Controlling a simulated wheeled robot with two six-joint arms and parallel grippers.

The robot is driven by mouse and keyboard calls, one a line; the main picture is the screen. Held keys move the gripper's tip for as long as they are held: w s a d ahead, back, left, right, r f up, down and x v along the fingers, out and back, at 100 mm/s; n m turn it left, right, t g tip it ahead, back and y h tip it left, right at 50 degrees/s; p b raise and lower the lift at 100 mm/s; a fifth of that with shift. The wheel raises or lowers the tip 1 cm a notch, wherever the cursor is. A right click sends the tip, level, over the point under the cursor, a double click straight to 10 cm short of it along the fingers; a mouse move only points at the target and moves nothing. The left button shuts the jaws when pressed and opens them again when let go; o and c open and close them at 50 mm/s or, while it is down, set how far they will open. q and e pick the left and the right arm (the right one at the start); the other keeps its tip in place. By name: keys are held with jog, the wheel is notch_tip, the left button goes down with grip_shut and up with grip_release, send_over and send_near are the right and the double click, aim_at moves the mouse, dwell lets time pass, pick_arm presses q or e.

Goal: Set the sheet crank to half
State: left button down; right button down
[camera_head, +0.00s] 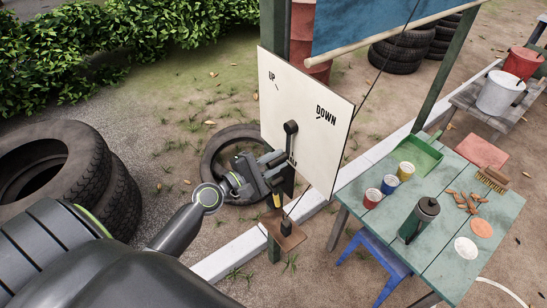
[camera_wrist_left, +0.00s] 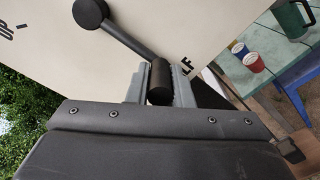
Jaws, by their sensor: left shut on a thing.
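The sheet crank (camera_head: 290,138) is a dark lever on a white board (camera_head: 325,150) marked UP at upper left and DOWN at upper right. A third label at the bottom is partly hidden; the letters LF show in the left wrist view. The crank points down from its round hub (camera_wrist_left: 90,14), toward that label. My left gripper (camera_head: 283,168) is shut on the crank's black handle (camera_wrist_left: 159,82), which sits between its fingers in the left wrist view. My right gripper is not in view.
A green table (camera_head: 450,250) with cups, a dark jug (camera_head: 419,219) and a brush stands right of the board. A blue stool (camera_head: 372,265) is beside it. Tires (camera_head: 110,190) lie at the left, and another tire (camera_head: 215,160) lies behind my gripper. A green post rises behind the board.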

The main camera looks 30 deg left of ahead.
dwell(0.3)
pick_arm(q)
jog(key=c, duration=1.3)
grip_release()
jog(key=shift+s+a+f, duration=0.15)
jog(key=shift+s+a, duration=0.05)
jog(key=shift+s, duration=0.3)
jog(key=b+v, duration=1.2)
jog(key=v, duration=0.4)
